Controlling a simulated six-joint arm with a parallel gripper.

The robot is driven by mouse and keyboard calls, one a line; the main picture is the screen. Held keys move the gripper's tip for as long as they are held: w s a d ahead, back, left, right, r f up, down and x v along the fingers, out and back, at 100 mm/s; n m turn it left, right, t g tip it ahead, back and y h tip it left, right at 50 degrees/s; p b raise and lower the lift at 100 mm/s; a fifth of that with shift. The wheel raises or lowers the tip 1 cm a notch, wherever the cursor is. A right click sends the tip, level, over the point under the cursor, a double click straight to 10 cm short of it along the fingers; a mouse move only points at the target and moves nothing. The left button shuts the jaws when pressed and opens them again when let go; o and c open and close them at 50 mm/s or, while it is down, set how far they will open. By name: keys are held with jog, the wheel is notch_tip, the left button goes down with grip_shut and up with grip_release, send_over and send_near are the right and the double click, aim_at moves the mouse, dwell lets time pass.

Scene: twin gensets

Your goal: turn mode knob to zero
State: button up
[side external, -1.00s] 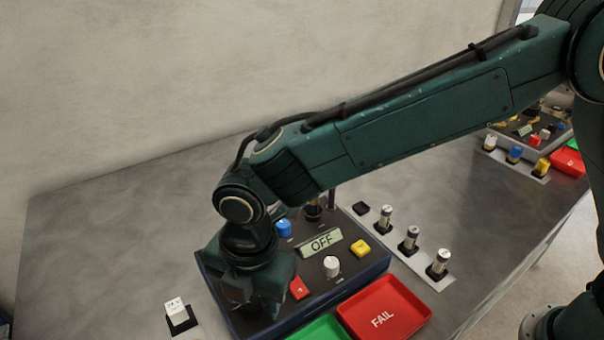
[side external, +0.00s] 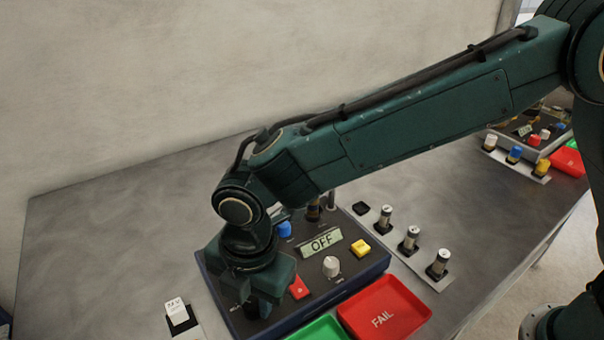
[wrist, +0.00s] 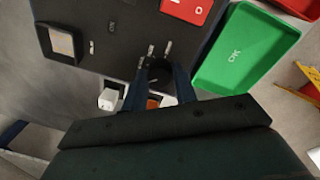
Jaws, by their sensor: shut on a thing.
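The dark control panel (side external: 345,275) lies on the metal table, and its display (side external: 322,242) reads OFF. My gripper (side external: 258,305) is down at the panel's front left part, and in the side view it hides what it holds. In the wrist view, my gripper's two fingers (wrist: 160,82) are closed on a round black knob (wrist: 158,70) on the panel. Small pale marks show beside the knob, too small to read. The knob's pointer direction cannot be told. A blue knob (side external: 284,229), a white knob (side external: 332,266), a yellow button (side external: 360,248) and a red button (side external: 299,288) are also on the panel.
A green tray (wrist: 248,50) marked OK and a red tray (side external: 384,306) marked FAIL stand against the panel's near side. A white block (side external: 175,307) stands left of the panel. Several cylinders (side external: 410,240) stand on a strip at right. The table's left part is clear.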

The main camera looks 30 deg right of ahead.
jog(key=m, duration=0.6)
jog(key=shift+a, duration=0.1)
jog(key=m, duration=0.6)
jog(key=shift+s+m+h, duration=0.1)
jog(key=shift+m+h, duration=0.3)
jog(key=m, duration=0.6)
jog(key=shift+a, duration=0.15)
jog(key=m, duration=0.7)
jog(key=shift+g, duration=0.4)
jog(key=o, duration=1)
jog(key=shift+r, duration=0.1)
